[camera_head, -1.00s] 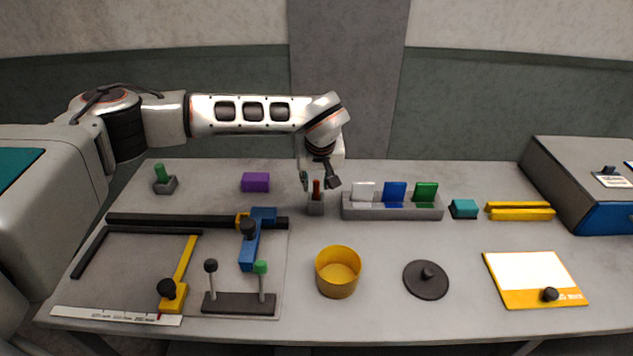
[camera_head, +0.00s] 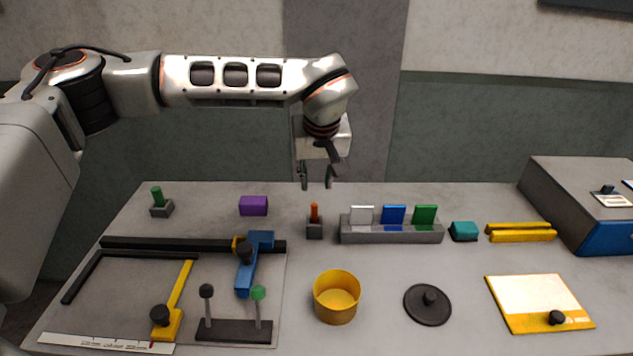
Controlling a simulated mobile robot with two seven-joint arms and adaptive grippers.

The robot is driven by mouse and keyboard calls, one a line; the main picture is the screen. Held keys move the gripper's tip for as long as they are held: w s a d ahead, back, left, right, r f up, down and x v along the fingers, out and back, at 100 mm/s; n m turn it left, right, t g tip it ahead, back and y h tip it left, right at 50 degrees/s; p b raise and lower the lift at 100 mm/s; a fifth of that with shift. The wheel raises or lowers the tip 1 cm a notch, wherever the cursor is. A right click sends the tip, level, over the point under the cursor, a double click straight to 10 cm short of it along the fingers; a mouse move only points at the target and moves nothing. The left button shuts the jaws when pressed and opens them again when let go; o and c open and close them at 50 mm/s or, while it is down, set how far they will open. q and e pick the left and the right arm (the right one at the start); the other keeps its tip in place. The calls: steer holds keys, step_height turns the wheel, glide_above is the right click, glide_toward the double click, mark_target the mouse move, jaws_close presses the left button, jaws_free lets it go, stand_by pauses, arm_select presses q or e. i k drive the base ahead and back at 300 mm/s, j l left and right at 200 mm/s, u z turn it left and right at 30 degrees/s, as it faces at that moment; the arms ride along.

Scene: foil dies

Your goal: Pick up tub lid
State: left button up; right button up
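The tub lid (camera_head: 415,306) is a dark round disc with a black knob on top. It lies flat on the table, right of the open yellow tub (camera_head: 336,307). The gripper is well behind and to the left of the lid. My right gripper is not in view.
A grey rack (camera_head: 391,236) with white, blue and green plates stands behind the lid. A yellow-framed board (camera_head: 506,320) lies to its right. Free table surrounds the lid.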

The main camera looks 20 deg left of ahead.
mark_target(427, 305)
steer(key=k, duration=1)
